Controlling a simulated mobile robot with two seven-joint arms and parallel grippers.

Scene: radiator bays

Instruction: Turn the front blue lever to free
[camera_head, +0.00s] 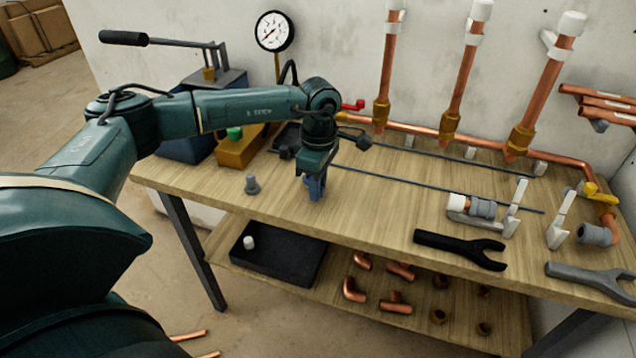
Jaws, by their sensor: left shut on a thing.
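My left gripper (314,174) points down over the wooden workbench, left of its middle. It is shut on a blue piece, which I take for the front blue lever (316,188). Only the lower part of this piece shows below the jaws, close to the bench top. The gripper and wrist hide the rest, so I cannot tell which way the lever is turned. My right gripper is not in view.
A small grey fitting (252,184) stands left of the gripper. Thin rods (420,184) lie to its right. A black wrench (460,248) lies near the front edge. A red lever (354,105) and copper pipes (463,85) are behind. A black tray (275,262) sits below.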

